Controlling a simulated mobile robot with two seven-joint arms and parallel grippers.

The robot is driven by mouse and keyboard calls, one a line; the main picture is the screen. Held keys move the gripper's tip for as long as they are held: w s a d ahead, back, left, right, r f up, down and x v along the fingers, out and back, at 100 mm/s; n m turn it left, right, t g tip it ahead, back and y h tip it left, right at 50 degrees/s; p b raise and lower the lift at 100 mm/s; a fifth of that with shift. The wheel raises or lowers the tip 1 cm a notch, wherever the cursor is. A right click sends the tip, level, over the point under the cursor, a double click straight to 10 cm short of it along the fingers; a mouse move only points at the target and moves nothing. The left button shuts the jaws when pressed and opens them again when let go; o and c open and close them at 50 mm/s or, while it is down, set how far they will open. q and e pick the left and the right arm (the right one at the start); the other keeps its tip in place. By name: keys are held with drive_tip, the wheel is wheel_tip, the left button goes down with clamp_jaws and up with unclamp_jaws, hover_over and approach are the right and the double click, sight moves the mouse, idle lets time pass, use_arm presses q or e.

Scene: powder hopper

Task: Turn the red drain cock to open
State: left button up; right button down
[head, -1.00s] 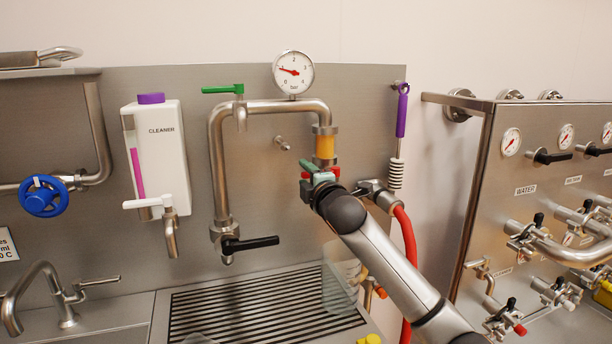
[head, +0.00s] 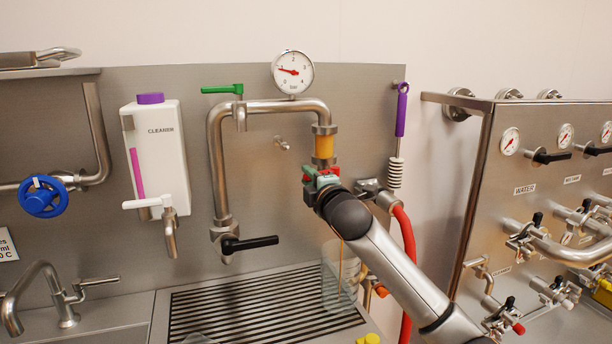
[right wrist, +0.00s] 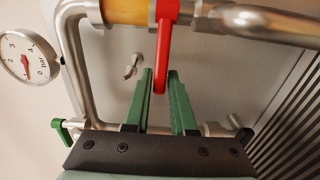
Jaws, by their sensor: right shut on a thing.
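The red drain cock lever (right wrist: 165,45) sits on the pipe below the amber sight section (head: 324,147). In the right wrist view the lever runs down between the green fingers of my right gripper (right wrist: 161,88), which is shut on its end. In the head view my right gripper (head: 318,175) is at the cock and hides much of it. A thin brownish stream (head: 341,248) runs down below the gripper to the clear beaker (head: 335,285), partly behind my arm. My left gripper is not in view.
A pressure gauge (head: 293,71) and green lever (head: 222,89) are above the bent pipe. A black-handled valve (head: 248,243) is to the left. The red hose (head: 407,255) hangs right, behind my arm. The drain grate (head: 230,313) is mostly clear.

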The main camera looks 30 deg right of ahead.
drive_tip(key=shift+f, duration=0.1)
drive_tip(key=shift+s+d, duration=0.15)
drive_tip(key=shift+s, duration=0.75)
drive_tip(key=shift+s+d, duration=0.35)
drive_tip(key=shift+s, duration=0.5)
